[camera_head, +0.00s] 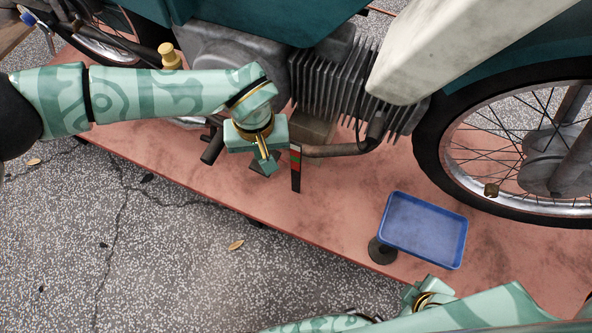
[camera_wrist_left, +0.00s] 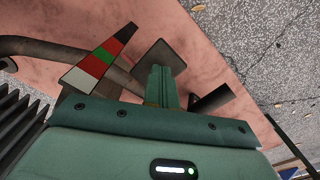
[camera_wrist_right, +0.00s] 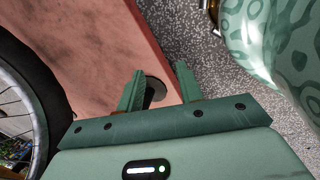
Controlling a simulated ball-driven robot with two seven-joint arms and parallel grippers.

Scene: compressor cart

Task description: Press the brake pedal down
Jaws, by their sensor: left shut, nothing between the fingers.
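The brake pedal (camera_wrist_left: 172,52) shows in the left wrist view as a dark brown square pad, partly covered by my left gripper (camera_wrist_left: 162,72). The left gripper's fingers are shut together with nothing between them, and their tips overlap the pad. I cannot tell whether they touch it. In the head view my left gripper (camera_head: 266,162) points down over the pedal, which is mostly hidden there. A banded strip in red, green, white and black (camera_head: 296,168) stands beside the pedal. My right gripper (camera_wrist_right: 160,85) is open and empty near the platform edge.
The motorcycle's finned engine (camera_head: 330,85) and exhaust pipe (camera_head: 335,151) are close to the left gripper. A dark foot peg (camera_head: 213,148) is left of it. A blue tray (camera_head: 425,230) and black disc (camera_head: 382,250) sit right on the reddish platform (camera_head: 330,215).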

